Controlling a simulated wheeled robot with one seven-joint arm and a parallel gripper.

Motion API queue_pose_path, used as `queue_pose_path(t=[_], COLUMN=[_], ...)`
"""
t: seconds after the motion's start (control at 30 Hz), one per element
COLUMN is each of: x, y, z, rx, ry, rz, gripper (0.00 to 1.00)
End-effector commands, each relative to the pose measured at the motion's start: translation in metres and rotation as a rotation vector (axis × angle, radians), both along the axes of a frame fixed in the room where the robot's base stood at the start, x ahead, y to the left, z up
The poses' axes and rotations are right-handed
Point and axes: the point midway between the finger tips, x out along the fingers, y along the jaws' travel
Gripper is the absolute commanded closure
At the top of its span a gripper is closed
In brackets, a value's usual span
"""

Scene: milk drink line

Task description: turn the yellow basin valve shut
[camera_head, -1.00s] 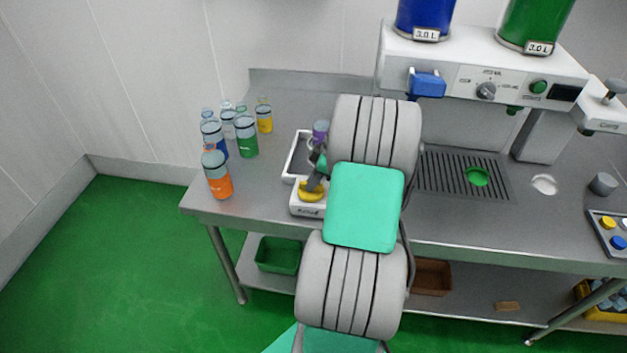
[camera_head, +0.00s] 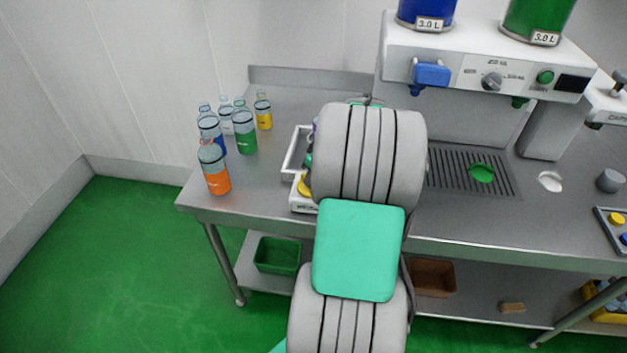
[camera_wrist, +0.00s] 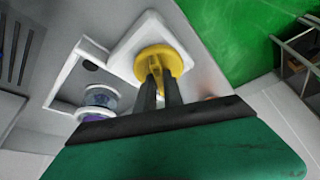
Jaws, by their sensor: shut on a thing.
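The yellow basin valve (camera_wrist: 157,60) sits on the white front ledge of the small basin in the wrist view. My gripper (camera_wrist: 160,78) is shut on the valve's raised grip, with its two dark fingers either side of it. In the head view only a sliver of the valve (camera_head: 305,186) shows beside my arm, and my gripper is mostly hidden there. The white basin (camera_head: 291,160) stands on the steel counter; its right side is behind my arm. A clear bottle with a purple part (camera_wrist: 98,102) is in the basin.
Several bottles stand left of the basin, the orange one (camera_head: 214,170) nearest the counter edge. The dispenser (camera_head: 480,72) stands to the right, with a drip grate (camera_head: 450,172) below it. Green (camera_head: 278,256) and brown (camera_head: 432,278) bins sit on the lower shelf.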

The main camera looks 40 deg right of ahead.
Motion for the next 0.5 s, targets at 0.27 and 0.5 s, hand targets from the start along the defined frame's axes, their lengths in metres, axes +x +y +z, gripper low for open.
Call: queue_pose_path(t=[0.27,0.5], x=[0.0021,0.003], y=[0.0022,0.0037], z=[-0.0006,0.0], rx=[-0.004,-0.004], ry=[-0.007,-0.007], rz=[-0.257,-0.483], gripper=[1.0,1.0])
